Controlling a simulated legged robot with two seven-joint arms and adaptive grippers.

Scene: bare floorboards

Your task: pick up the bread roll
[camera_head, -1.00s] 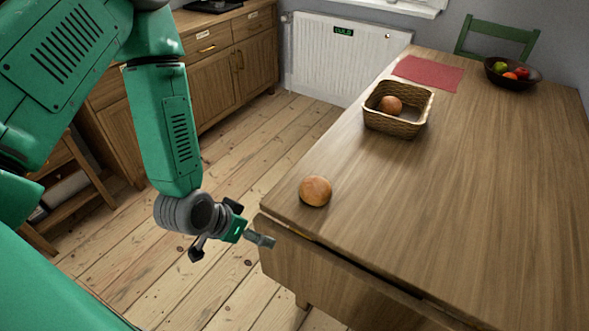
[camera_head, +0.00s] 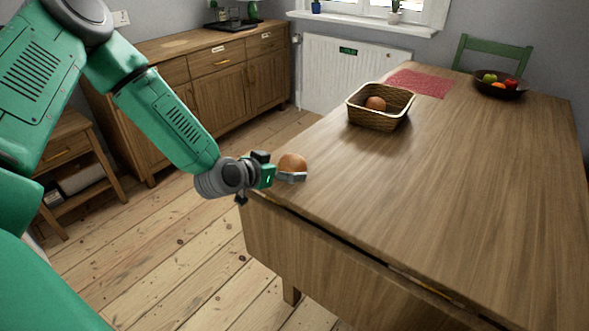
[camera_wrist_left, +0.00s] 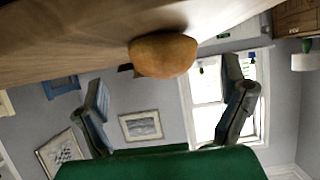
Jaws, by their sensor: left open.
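A round brown bread roll (camera_head: 292,162) sits near the left corner of the wooden table (camera_head: 420,190). My left gripper (camera_head: 290,178) is right beside it at the table's edge, in front of the roll in the head view and covering its lower part. In the left wrist view the roll (camera_wrist_left: 163,55) lies ahead, between the lines of the two spread fingers (camera_wrist_left: 168,105). The fingers are open and empty; I cannot tell whether either touches the roll. My right gripper is not in view.
A wicker basket (camera_head: 354,112) with another roll (camera_head: 375,104) stands farther back. Behind it are a red placemat (camera_head: 420,83) and a dark fruit bowl (camera_head: 500,92). The table's middle and right are clear. A green chair (camera_head: 492,45) stands behind.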

